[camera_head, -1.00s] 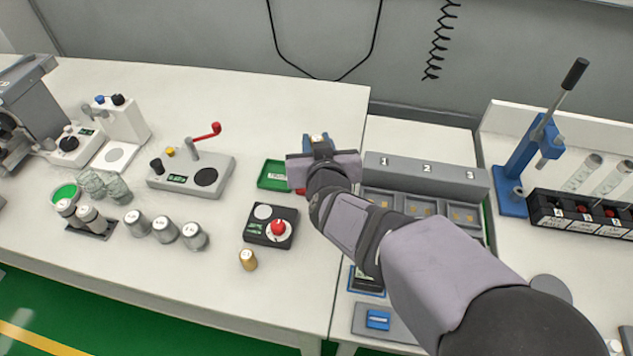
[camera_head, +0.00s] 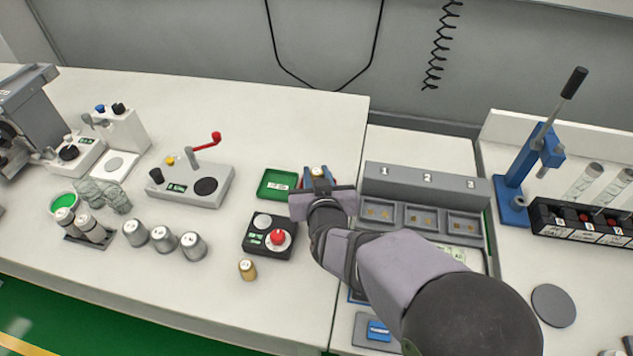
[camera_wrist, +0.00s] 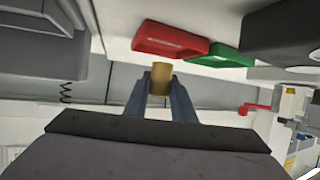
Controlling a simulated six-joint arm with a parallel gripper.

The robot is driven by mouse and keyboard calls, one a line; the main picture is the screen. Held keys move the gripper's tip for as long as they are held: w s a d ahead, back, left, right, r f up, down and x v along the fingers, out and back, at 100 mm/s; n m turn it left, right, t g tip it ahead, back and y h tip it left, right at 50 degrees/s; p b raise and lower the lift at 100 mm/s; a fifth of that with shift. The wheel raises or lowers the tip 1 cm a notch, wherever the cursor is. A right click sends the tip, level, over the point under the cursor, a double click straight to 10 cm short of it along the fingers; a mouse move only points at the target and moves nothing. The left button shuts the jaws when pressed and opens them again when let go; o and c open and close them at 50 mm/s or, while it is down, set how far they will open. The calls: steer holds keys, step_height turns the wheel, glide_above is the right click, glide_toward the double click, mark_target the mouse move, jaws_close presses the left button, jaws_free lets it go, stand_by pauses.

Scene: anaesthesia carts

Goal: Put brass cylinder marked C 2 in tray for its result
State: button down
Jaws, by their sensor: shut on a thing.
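My gripper (camera_head: 318,178) is shut on a brass cylinder (camera_wrist: 161,78), held between the fingertips in the wrist view; its top shows in the head view (camera_head: 318,170). I cannot read its marking. A green tray (camera_head: 267,182) lies just left of my gripper in the head view. It also shows in the wrist view (camera_wrist: 222,57), beside a red tray (camera_wrist: 170,40). In the head view my gripper and arm hide most or all of the red tray. A second brass cylinder (camera_head: 247,270) stands on the bench near the front.
A black device with a red knob (camera_head: 278,238) is left of my arm. Several grey metal cylinders (camera_head: 163,239) stand further left. A grey rack numbered 1 to 3 (camera_head: 400,180) with compartments is at right. A blue lever press (camera_head: 515,185) stands beyond it.

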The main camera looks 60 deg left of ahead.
steer(key=shift+f, duration=1.3)
steer(key=shift+f, duration=0.15)
steer(key=shift+f, duration=0.15)
steer(key=c, duration=1.8)
jaws_free()
steer(key=shift+o, duration=0.2)
steer(key=shift+r, duration=0.2)
steer(key=shift+r, duration=0.15)
steer(key=b+v, duration=0.1)
steer(key=v, duration=1.1)
